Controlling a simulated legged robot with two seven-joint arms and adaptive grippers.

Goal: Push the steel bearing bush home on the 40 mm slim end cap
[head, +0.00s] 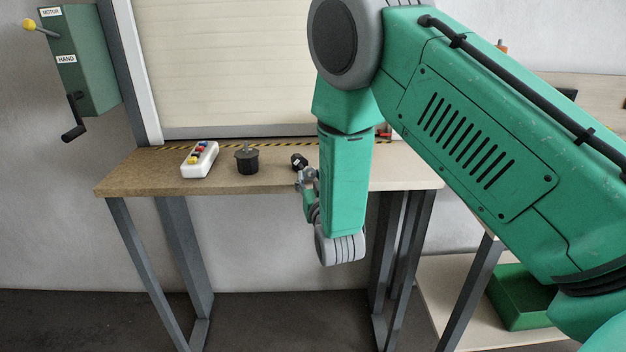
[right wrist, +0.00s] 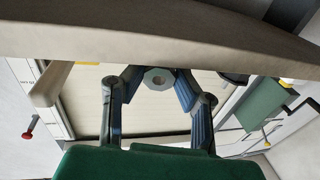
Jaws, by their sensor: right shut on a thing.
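My right gripper (head: 300,174) hangs at the front edge of the workbench, right of its middle. A small dark piece (head: 298,160), which looks like the slim end cap, sits at its fingertips. In the right wrist view the gripper (right wrist: 157,82) has its two fingers closed around a grey eight-sided piece (right wrist: 158,77) with a paler round centre. I cannot make out the steel bearing bush as a separate part, nor how far on it sits. My left gripper is not in view.
A wooden workbench (head: 130,180) stands before a roller shutter (head: 235,60). On it are a white button box (head: 200,160) and a wider black cap with a pin (head: 246,160). A green crank box (head: 88,65) hangs on the left wall. A green tray (head: 520,301) sits low right.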

